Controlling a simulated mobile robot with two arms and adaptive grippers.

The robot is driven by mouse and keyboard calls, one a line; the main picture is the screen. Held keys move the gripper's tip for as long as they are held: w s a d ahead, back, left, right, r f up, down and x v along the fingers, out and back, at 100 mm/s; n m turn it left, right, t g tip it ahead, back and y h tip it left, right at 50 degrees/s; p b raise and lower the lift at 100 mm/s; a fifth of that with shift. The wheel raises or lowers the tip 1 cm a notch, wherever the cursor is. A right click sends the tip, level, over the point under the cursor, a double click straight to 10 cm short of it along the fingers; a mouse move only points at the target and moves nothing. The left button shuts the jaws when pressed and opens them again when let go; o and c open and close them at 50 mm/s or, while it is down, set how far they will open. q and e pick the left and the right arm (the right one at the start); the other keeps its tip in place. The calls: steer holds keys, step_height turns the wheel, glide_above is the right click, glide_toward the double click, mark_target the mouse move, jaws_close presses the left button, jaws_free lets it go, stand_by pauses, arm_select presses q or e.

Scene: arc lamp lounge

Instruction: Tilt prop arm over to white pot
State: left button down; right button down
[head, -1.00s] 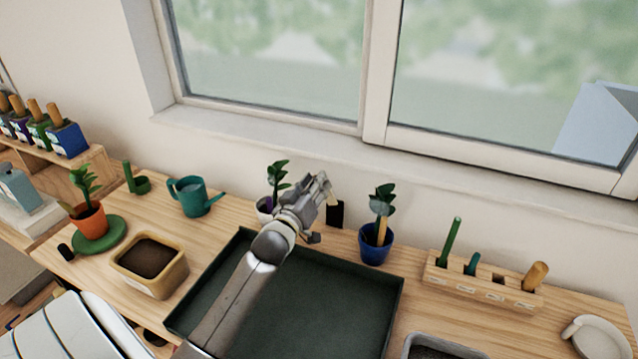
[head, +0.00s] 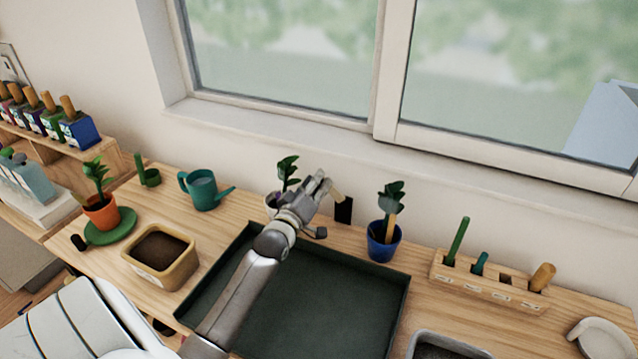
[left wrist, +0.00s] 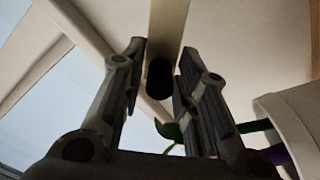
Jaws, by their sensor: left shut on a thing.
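My right gripper is out of view.
A dark green tray (head: 345,318) lies under my arm. A blue pot (head: 384,247) stands right of the prop. A teal watering can (head: 203,192), a tan soil pot (head: 160,277) and an orange pot (head: 103,216) stand left; a wooden tool rack (head: 480,278) stands right.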

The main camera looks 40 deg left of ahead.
arm_select(q)
steer(key=shift+s+a+f+n+g, duration=0.15)
steer(key=shift+a+f+n, duration=0.2)
steer(key=shift+f, duration=0.15)
steer(key=shift+s+a+f+n+g, duration=0.15)
steer(key=shift+a+f+n, duration=0.1)
steer(key=shift+f+n, duration=0.15)
stand_by(0.3)
steer(key=c, duration=1.4)
jaws_free()
steer(key=shift+f, duration=0.1)
steer(key=shift+o, duration=0.4)
steer(key=shift+a, duration=0.25)
steer(key=v, duration=1.2)
steer(key=shift+d, duration=0.1)
